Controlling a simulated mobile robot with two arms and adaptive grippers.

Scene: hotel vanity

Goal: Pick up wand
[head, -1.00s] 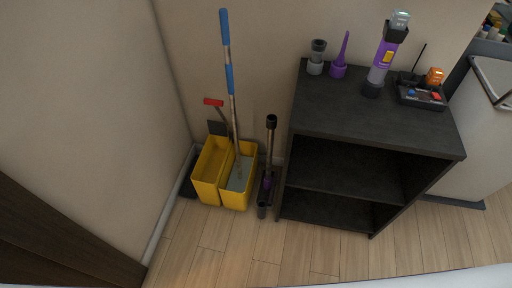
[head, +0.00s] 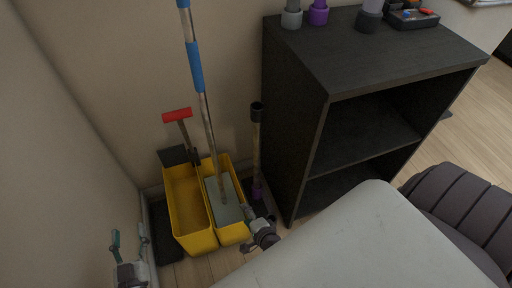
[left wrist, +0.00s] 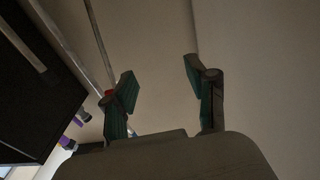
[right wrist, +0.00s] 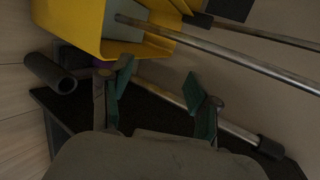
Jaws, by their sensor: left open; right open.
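The wand (head: 257,142), a thin upright tube with a black top end and a purple part low down, stands between the yellow bucket and the dark shelf. In the right wrist view the wand (right wrist: 162,93) runs slantwise beyond my fingers, crossing the gap between them. My right gripper (head: 259,214) is open at the wand's lower part, in front of it; I cannot tell whether they touch. Its open fingers also show in the right wrist view (right wrist: 162,88). My left gripper (head: 129,239) is open and empty at the lower left, near the wall. It also shows in the left wrist view (left wrist: 158,80).
A yellow double bucket (head: 192,232) holds a blue-and-metal mop pole (head: 197,70) just left of the wand. A red-handled tool (head: 178,116) stands behind it. The dark shelf (head: 300,120) is close on the right, with several items on top. The wall closes off the left.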

